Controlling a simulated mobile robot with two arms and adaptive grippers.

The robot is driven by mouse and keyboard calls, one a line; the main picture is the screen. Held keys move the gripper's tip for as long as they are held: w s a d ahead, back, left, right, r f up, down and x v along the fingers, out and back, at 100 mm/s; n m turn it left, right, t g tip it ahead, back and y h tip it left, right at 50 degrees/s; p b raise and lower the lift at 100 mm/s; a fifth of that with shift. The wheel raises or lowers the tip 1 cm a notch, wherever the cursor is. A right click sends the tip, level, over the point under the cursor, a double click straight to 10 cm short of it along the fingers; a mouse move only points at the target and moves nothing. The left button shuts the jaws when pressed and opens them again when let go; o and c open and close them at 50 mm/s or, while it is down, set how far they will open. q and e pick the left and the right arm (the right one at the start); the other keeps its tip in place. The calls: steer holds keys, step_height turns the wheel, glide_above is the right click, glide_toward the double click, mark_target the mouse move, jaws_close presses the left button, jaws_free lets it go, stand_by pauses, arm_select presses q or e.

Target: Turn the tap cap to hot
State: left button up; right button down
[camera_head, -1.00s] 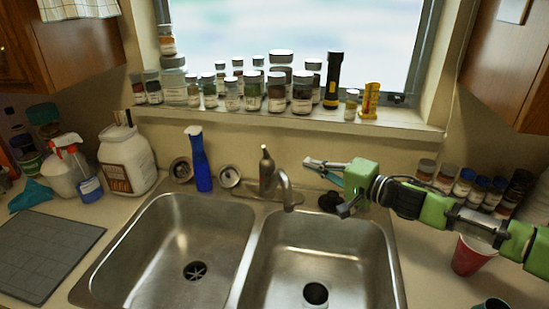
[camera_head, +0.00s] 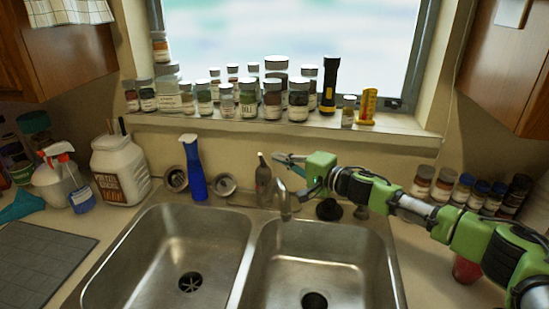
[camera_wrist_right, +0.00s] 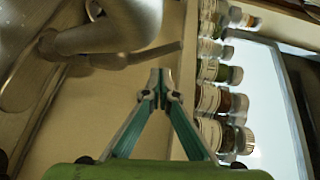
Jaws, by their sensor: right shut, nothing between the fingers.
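The metal tap (camera_head: 264,188) stands behind the double sink, its curved spout over the divider. Its upright cap (camera_head: 262,165) shows just left of my right gripper in the head view. The tap also fills the upper left of the right wrist view (camera_wrist_right: 110,32), where a thin metal lever (camera_wrist_right: 152,56) reaches right. My right gripper (camera_head: 283,161) is shut and empty, its teal fingers pointing left. In the wrist view its fingertips (camera_wrist_right: 159,88) are together, close to the lever with a small apparent gap. Contact is not visible. My left gripper is out of view.
Several jars (camera_head: 248,98), a black flashlight (camera_head: 329,85) and a yellow container (camera_head: 368,106) line the sill behind my right gripper.

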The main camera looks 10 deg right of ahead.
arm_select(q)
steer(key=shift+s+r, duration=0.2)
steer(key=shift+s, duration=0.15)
arm_select(e)
steer(key=shift+w+a+f, duration=0.1)
steer(key=shift+a, duration=0.8)
steer(key=shift+a+m+t+h+p, duration=0.4)
steer(key=shift+a+m+h+p, duration=0.15)
steer(key=shift+p, duration=0.25)
steer(key=shift+a+m+h+p, duration=0.1)
steer(key=shift+m+h+p, duration=0.2)
steer(key=shift+p, duration=0.25)
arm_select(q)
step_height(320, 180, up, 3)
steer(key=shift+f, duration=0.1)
arm_select(e)
steer(key=shift+a, duration=0.2)
